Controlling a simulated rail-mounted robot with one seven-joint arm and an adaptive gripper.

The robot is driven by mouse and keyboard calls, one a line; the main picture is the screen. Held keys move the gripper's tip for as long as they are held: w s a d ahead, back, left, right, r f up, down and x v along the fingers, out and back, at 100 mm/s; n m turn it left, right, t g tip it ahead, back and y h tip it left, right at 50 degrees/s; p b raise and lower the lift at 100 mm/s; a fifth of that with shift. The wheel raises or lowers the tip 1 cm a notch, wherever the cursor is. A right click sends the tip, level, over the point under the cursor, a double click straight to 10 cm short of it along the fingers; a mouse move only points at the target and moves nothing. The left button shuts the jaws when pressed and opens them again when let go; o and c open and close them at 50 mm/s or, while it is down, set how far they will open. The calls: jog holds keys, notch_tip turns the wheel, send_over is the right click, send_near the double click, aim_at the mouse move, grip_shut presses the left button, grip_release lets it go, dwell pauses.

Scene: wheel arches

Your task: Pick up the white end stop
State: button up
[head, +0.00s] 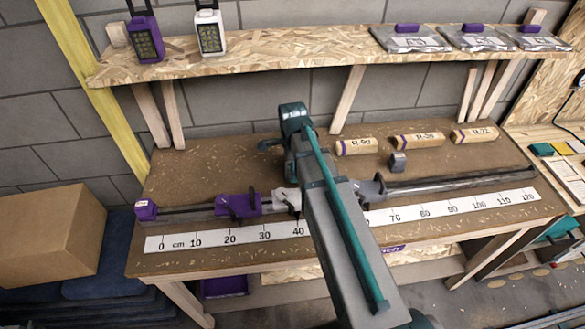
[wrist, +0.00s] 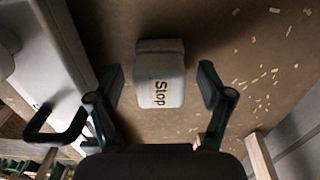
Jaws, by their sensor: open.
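A whitish block marked "Stop", the end stop (wrist: 160,72), lies on the brown bench top in the wrist view. My gripper (wrist: 161,84) is open, with one dark finger on each side of the block and a gap on both sides. Its label faces my camera. I cannot pick out this block or my gripper in the head view, where my arm covers the middle of the bench. A small grey block (head: 398,162) stands behind the rail to the right of my arm; its label cannot be read.
A white part with a black lever (wrist: 40,70) stands close to my left finger. In the head view, a rail carries a purple clamp (head: 238,206) and a white clamp (head: 286,199). Wooden blocks (head: 356,146) lie behind. A shelf (head: 270,59) overhangs the bench; wooden struts support it.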

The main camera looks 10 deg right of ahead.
jog(key=shift+f, duration=0.65)
jog(key=c, duration=1.3)
jog(key=shift+r, duration=0.1)
